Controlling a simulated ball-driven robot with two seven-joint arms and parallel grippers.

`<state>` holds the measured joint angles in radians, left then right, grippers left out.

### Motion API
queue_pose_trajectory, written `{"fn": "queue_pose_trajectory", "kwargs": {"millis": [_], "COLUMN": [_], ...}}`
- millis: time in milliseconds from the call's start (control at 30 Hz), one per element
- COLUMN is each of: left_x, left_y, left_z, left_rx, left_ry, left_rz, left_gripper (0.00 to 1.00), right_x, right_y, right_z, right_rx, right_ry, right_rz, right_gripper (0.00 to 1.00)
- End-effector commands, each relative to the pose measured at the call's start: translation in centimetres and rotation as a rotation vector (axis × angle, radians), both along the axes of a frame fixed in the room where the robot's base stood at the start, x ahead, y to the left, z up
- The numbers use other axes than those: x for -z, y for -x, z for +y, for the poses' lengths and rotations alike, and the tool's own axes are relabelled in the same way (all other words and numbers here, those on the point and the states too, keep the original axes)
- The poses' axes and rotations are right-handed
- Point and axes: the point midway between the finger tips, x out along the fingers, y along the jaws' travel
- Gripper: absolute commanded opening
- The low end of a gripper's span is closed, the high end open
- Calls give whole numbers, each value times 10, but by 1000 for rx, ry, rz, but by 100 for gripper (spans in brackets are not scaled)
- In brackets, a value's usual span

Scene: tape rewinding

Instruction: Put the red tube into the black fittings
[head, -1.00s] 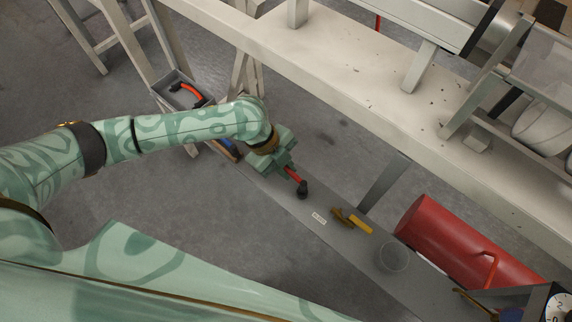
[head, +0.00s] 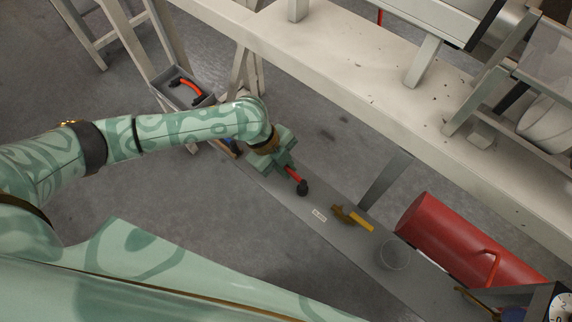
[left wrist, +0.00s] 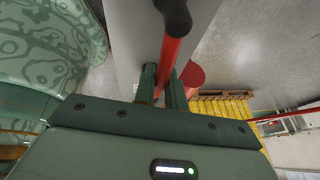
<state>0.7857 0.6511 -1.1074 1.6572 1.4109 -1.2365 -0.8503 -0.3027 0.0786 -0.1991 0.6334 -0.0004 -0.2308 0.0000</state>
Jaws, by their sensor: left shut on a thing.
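A black fitting (head: 302,187) sits on the tube's free end. In the left wrist view the tube (left wrist: 168,55) runs between the two fingers (left wrist: 160,84), with the black fitting (left wrist: 174,16) at the top. The tube's other end is hidden by the gripper. A second red tube (head: 191,88) with black ends lies in a grey tray (head: 209,99) at the upper left. My right gripper is not in view.
On the grey shelf (head: 338,236) lie a yellow-handled tool (head: 358,219), a small white label (head: 320,215) and a clear round cup (head: 394,254). A large red cylinder (head: 470,243) lies to the right. A white beam (head: 350,90) runs behind the shelf.

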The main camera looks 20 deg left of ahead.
Motion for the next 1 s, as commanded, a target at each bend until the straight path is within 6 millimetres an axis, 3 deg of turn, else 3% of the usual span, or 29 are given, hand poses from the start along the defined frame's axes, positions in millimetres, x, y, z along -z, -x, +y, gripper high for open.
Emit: {"fn": "queue_pose_trajectory", "kwargs": {"millis": [33,100,467,567,1000], "left_x": [0,0,-2,-18,-123], "left_y": [0,0,0,-1,2], "left_z": [0,0,1,7,55], "left_rx": [0,0,-1,-1,-2], "left_ry": [0,0,-1,-2,-2], "left_rz": [0,0,-1,-5,-6], "left_gripper": [18,37,38,38,38], "right_x": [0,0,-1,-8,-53], "right_y": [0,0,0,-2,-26], "right_z": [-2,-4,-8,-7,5], "right_rx": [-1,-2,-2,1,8], "right_ry": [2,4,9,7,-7], "right_rz": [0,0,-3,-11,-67], "right_gripper": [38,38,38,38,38]}}
